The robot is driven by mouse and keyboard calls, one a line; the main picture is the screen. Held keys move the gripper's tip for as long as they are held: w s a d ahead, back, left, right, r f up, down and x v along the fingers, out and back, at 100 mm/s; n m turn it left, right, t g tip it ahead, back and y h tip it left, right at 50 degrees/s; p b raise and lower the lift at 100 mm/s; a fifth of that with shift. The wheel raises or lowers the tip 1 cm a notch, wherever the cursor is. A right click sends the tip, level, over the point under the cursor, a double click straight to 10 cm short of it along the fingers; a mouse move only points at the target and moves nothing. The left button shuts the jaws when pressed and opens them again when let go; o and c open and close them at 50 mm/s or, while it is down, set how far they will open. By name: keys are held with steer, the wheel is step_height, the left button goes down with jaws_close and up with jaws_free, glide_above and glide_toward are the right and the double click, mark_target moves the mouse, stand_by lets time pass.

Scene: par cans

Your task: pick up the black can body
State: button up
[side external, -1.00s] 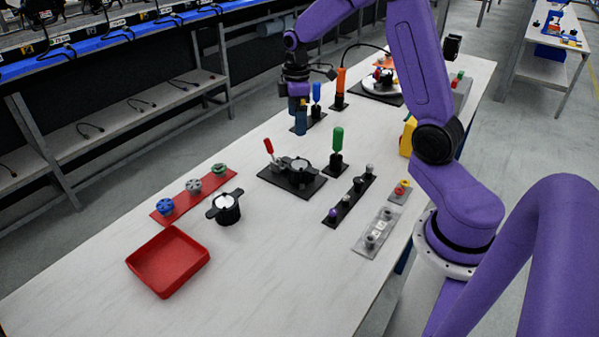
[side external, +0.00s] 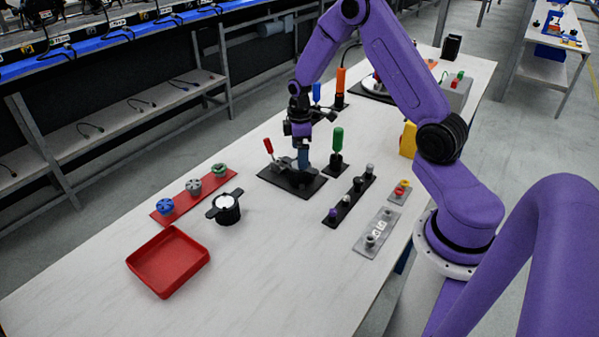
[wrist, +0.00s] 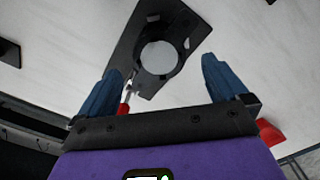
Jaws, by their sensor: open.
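A round black can body (wrist: 158,58) with a pale round face sits on a black fixture plate (side external: 314,188). A red-handled clamp (side external: 268,146) stands beside it. In the side external view my gripper (side external: 303,166) points down over this plate, and its blue fingers largely hide the can body. In the wrist view the fingers are wide apart with nothing between them, one on either side of the can body's line. I cannot tell how far the fingertips are above it. Another black eared part with a white top (side external: 227,208) stands on the bare table.
A red tray (side external: 168,262) and a red strip with several knobs (side external: 170,214) lie at the left. A green-handled tool (side external: 338,140) stands close right of my gripper. A black strip of pegs (side external: 348,203) lies nearer the arm base.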

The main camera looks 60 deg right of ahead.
steer(key=shift+f, duration=2.7)
steer(key=shift+w, duration=0.1)
steer(key=c, duration=1.4)
steer(key=shift+o, duration=0.2)
steer(key=shift+r, duration=0.2)
steer(key=shift+r, duration=0.25)
step_height(320, 180, up, 2)
steer(key=shift+r, duration=0.15)
steer(key=s+r, duration=0.2)
steer(key=s+a+r, duration=0.1)
steer(key=s+r, duration=0.1)
steer(key=r, duration=0.1)
steer(key=shift+a+r, duration=0.1)
steer(key=shift+a, duration=0.05)
steer(key=s+a+r, duration=0.3)
steer(key=s+r, duration=0.4)
steer(key=s, duration=0.2)
steer(key=shift+s+r, duration=0.2)
steer(key=shift+r, duration=0.15)
